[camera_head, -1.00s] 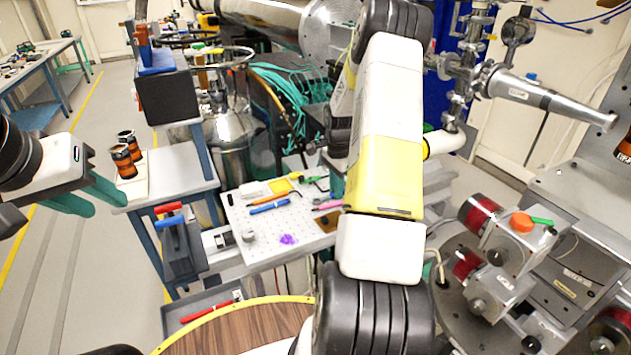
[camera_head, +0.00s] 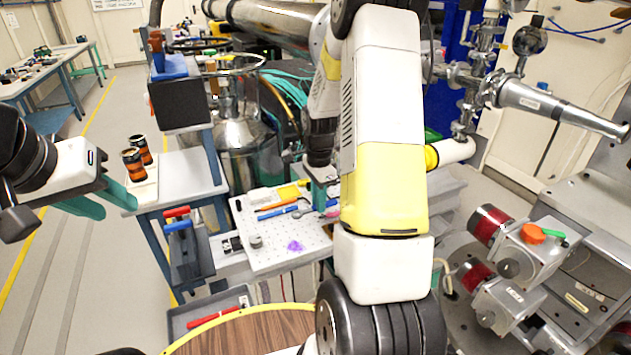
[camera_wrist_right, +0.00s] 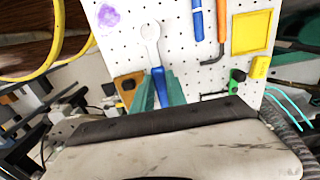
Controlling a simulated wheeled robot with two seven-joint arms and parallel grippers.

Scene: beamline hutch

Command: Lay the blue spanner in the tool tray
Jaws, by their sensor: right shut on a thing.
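The blue spanner (camera_wrist_right: 159,84), with a silver open-ended head, is over the white perforated board (camera_wrist_right: 115,30) in the right wrist view. My right gripper (camera_wrist_right: 160,88) is shut on its blue handle, the head pointing away from the jaws. I cannot tell whether the spanner touches the board. In the head view the right gripper (camera_head: 321,196) is at the board's right part, partly hidden by my arm. A grey tray (camera_head: 247,292) holding a red tool (camera_head: 212,317) sits low at the lower left. My left gripper (camera_head: 103,202) is open and empty at the left.
Another blue-handled tool (camera_head: 277,211), an orange-handled hex key (camera_wrist_right: 221,25) and a yellow square (camera_wrist_right: 252,32) lie on the board. A dark toolbox (camera_head: 188,255) stands left of the board. A round wooden top (camera_head: 255,335) is in front. Machinery (camera_head: 530,260) fills the right.

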